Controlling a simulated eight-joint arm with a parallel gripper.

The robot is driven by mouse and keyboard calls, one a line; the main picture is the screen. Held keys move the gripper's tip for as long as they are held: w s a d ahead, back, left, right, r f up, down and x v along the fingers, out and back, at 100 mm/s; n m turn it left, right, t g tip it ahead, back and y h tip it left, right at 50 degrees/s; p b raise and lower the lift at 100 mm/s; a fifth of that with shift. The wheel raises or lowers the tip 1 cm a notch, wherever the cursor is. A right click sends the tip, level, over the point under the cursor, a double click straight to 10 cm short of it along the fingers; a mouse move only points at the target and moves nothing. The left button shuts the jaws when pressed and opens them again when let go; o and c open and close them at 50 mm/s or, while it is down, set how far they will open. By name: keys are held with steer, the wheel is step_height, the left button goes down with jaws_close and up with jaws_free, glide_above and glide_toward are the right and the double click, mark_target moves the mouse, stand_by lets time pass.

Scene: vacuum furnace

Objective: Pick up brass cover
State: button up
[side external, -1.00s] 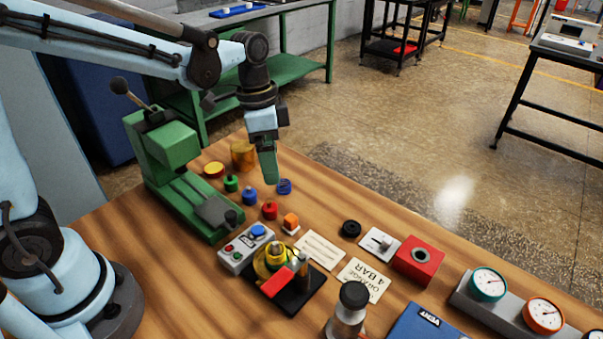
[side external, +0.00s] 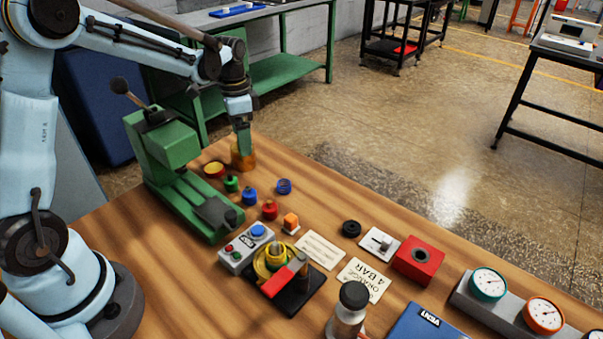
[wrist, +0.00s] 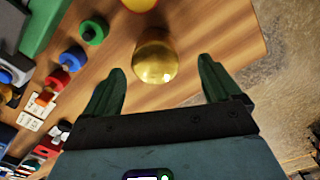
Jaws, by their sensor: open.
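The brass cover (side external: 236,160) is a shiny gold cylinder standing at the far corner of the wooden table in the side view. In the wrist view the brass cover (wrist: 155,60) shows its round golden top, just ahead of my fingertips and between their lines. My gripper (side external: 244,150) points down at the cover and hides part of it in the side view. I cannot tell the exact height of the fingertips over the cover.
A green press (side external: 170,165) stands left of the cover. The table edge is just beyond the cover.

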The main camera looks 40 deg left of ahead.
steer(key=shift+s+d+f, duration=0.1)
steer(key=shift+d+f, duration=0.05)
steer(key=shift+f, duration=1.15)
steer(key=shift+d+f, duration=0.1)
steer(key=shift+f, duration=1.2)
steer(key=c, duration=1.2)
steer(key=shift+c, duration=0.2)
steer(key=shift+r, duration=0.1)
